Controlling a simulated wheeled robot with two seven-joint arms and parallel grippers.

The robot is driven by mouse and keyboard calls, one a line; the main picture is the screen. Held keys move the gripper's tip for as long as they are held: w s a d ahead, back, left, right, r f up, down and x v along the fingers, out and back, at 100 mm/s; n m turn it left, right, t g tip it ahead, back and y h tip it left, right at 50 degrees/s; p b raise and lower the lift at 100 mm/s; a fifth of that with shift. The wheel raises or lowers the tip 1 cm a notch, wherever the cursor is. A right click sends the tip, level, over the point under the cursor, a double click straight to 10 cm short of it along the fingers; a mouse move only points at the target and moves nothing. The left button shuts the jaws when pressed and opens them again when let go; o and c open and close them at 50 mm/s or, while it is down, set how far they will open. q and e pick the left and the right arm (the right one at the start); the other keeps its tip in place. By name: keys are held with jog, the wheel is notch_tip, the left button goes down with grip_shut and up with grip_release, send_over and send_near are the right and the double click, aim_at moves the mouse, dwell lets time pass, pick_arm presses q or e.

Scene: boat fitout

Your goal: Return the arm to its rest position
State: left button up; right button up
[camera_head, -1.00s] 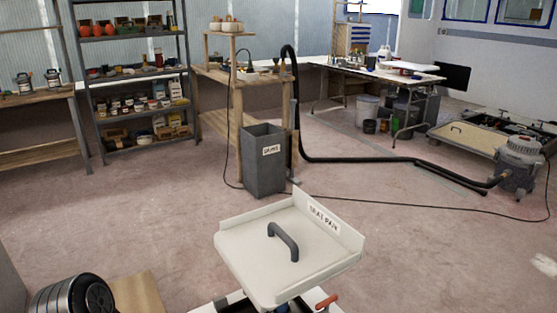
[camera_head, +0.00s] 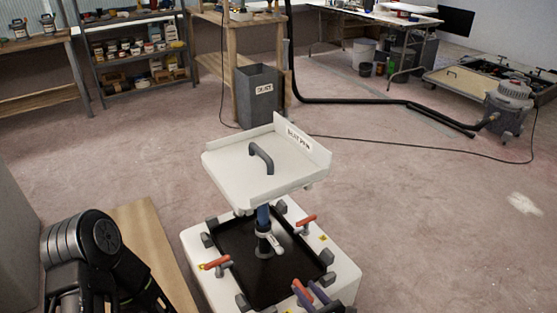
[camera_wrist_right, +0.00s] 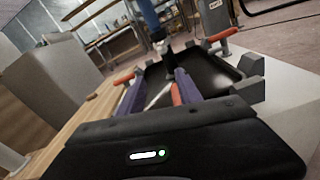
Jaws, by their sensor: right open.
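My right gripper (camera_head: 310,290) shows at the bottom edge of the head view, at the near right of the white base. Its purple fingers are apart and empty in the right wrist view (camera_wrist_right: 158,88). The black tray (camera_head: 232,278) in the white base (camera_head: 345,280) lies ahead of the fingers. A dark arm link of mine (camera_head: 85,250) fills the lower left of the head view. My left gripper is out of view.
Red-handled clamps (camera_head: 305,221) line the base. A grey dust bin (camera_head: 258,93) stands behind. A hose (camera_head: 380,101) crosses the floor; open floor lies right.

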jog(key=s+a+f+n+g+y, duration=0.1)
jog(key=s+a+f+n+g, duration=0.1)
jog(key=s+a+n+g, duration=0.35)
jog(key=s+a+f+n+g+y, duration=0.1)
jog(key=s+a+f+n+g, duration=0.15)
jog(key=s, duration=0.65)
jog(key=s+a+f+n+g+y, duration=0.1)
jog(key=s+a+n+g, duration=0.35)
jog(key=s, duration=0.25)
jog(key=s+d+f+n+g+h, duration=0.2)
jog(key=s+d+n+g+h, duration=0.15)
jog(key=s+n, duration=0.5)
jog(key=s+d+r+n+t+h, duration=0.1)
jog(key=s+d+r+n+h, duration=0.2)
jog(key=d+r+n+h, duration=0.35)
jog(key=w+r+n+t+y+p, duration=0.1)
jog(key=w+r+n+p, duration=0.1)
jog(key=r+p, duration=1.1)
notch_tip(320, 180, up, 2)
jog(key=shift+w+d+r+y+p, duration=0.1)
jog(key=shift+w+d+y+p, duration=0.15)
jog(key=shift+w, duration=0.25)
jog(key=shift+n, duration=0.25)
